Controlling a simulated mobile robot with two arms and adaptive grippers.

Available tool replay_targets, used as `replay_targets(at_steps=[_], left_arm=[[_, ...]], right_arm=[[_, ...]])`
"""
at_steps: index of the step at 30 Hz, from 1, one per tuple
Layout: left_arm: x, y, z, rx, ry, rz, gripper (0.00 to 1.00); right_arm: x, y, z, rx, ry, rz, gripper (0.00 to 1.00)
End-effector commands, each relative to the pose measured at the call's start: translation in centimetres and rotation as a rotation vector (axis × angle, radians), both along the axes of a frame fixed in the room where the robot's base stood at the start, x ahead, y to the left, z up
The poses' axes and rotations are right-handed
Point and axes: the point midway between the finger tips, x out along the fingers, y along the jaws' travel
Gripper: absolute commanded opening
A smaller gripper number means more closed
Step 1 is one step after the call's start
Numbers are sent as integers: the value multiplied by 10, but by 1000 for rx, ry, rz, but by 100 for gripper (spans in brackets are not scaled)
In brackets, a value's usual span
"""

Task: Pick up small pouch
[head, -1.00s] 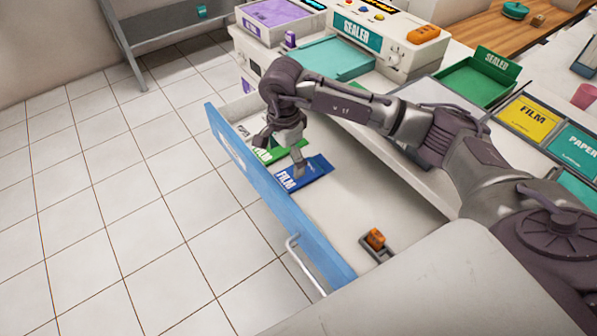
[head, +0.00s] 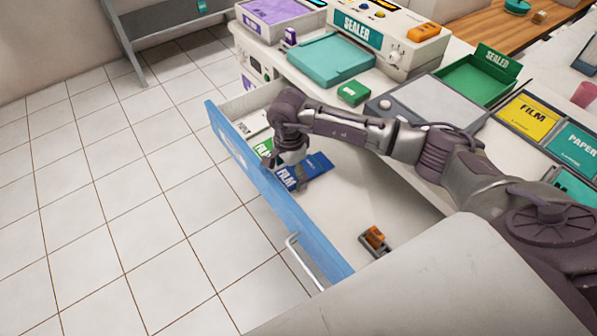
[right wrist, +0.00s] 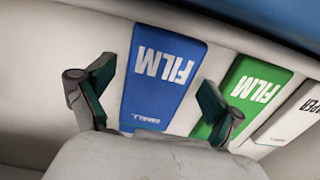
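The small blue FILM pouch (head: 318,165) lies flat in the open drawer, partly hidden by my right gripper in the head view. In the right wrist view the blue pouch (right wrist: 163,72) carries small print that looks like "SMALL". My right gripper (head: 288,160) is low over the pouch. In the right wrist view its two dark green fingertips (right wrist: 155,88) are spread wide, one on each side of the pouch, with nothing held. The right fingertip overlaps the edge of the green pouch in that view. My left gripper is not in view.
A green FILM pouch (right wrist: 246,95) and a white PAPER pouch (right wrist: 293,115) lie beside the blue one. The drawer's blue front (head: 270,195) is close to the gripper. An orange item (head: 375,238) sits in the drawer; the drawer floor between is clear.

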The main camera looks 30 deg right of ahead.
Motion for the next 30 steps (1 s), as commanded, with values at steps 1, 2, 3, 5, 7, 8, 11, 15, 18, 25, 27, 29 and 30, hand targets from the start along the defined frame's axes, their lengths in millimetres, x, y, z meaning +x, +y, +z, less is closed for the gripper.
replay_targets(at_steps=[1, 2, 3, 5, 7, 8, 11, 15, 18, 25, 27, 29, 30], left_arm=[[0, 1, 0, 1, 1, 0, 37], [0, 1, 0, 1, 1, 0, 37], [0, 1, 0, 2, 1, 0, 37], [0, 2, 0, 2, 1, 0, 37], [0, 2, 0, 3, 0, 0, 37], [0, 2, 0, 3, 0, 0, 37], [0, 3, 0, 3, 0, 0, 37], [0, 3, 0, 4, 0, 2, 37], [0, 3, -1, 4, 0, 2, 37], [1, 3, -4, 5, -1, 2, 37], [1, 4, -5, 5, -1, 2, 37], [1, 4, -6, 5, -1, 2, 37], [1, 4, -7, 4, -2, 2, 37]], right_arm=[[0, 0, 0, 0, 0, 0, 77], [0, 0, 0, 0, 0, 0, 72], [0, 0, 0, 0, 0, 0, 65], [0, 0, 0, 0, 0, 0, 55], [0, 0, 0, 0, 0, 0, 43], [0, 0, 0, 0, 0, 0, 38], [0, 0, 1, 0, -1, 0, 36], [0, 0, 2, 0, -1, -1, 36], [1, 0, 9, -1, -3, -1, 36], [2, 0, 53, 0, -7, 1, 36], [2, 0, 67, 0, -6, 1, 36], [1, -1, 77, -1, -4, 0, 36], [1, 0, 83, 0, -5, 0, 36]])
